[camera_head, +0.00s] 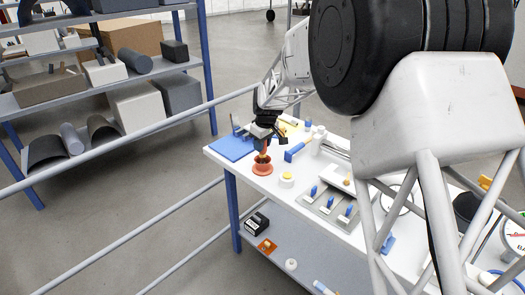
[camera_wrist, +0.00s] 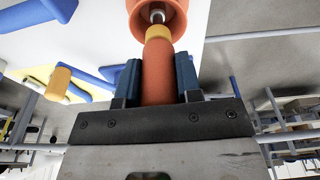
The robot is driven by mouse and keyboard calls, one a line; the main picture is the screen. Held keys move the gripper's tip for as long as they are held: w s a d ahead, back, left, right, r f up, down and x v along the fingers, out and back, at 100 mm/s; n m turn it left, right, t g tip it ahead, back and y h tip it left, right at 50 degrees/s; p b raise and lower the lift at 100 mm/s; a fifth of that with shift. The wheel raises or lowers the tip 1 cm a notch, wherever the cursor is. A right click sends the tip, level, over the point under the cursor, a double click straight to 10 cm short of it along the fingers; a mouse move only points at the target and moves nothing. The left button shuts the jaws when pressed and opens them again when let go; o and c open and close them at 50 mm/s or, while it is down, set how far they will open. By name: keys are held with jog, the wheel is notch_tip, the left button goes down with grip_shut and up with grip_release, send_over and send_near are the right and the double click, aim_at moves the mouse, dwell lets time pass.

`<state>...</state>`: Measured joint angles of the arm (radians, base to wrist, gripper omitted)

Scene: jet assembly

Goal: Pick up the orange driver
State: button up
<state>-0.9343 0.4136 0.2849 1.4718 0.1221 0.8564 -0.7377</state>
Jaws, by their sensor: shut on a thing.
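The orange driver (camera_wrist: 158,68) fills the middle of the wrist view, with a yellow collar and a metal shaft beyond it. My gripper (camera_wrist: 158,82) is shut on its handle, one blue finger on each side. In the head view my gripper (camera_head: 263,143) is over the left end of the white table, with the driver small and partly hidden below it. The driver's shaft points into an orange round holder (camera_head: 262,168), which also shows in the wrist view (camera_wrist: 158,14). I cannot tell whether the tip is still inside the holder.
A blue mat (camera_head: 230,148) lies left of the holder on the white table (camera_head: 240,171). A white and yellow round piece (camera_head: 286,180), a blue tool (camera_head: 295,152) and a grey tray with blue-handled pieces (camera_head: 325,204) stand to the right. Metal rails cross in front of the table.

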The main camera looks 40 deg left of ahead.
jog(key=shift+r, duration=0.2)
notch_tip(320, 180, up, 10)
jog(key=shift+f, duration=0.15)
dwell(0.4)
dwell(0.4)
jog(key=shift+o, duration=1.4)
grip_shut()
jog(key=shift+w+d, duration=0.1)
jog(key=w+d+r+m+h, duration=0.1)
jog(key=w+d+r+m, duration=0.1)
jog(key=w+d+m, duration=0.5)
jog(key=w+d+r+m+t, duration=0.1)
jog(key=w+d+m, duration=0.7)
jog(key=d, duration=1.1)
jog(key=w+d+r+m+h, duration=0.1)
jog(key=w+d+r+m, duration=0.2)
jog(key=w+d+m, duration=0.4)
jog(key=d+m, duration=0.1)
jog(key=d, duration=0.5)
jog(key=shift+w+d+r+m+t+h, duration=0.25)
jog(key=shift+w+r+m+t+h, duration=0.05)
jog(key=shift+m, duration=0.1)
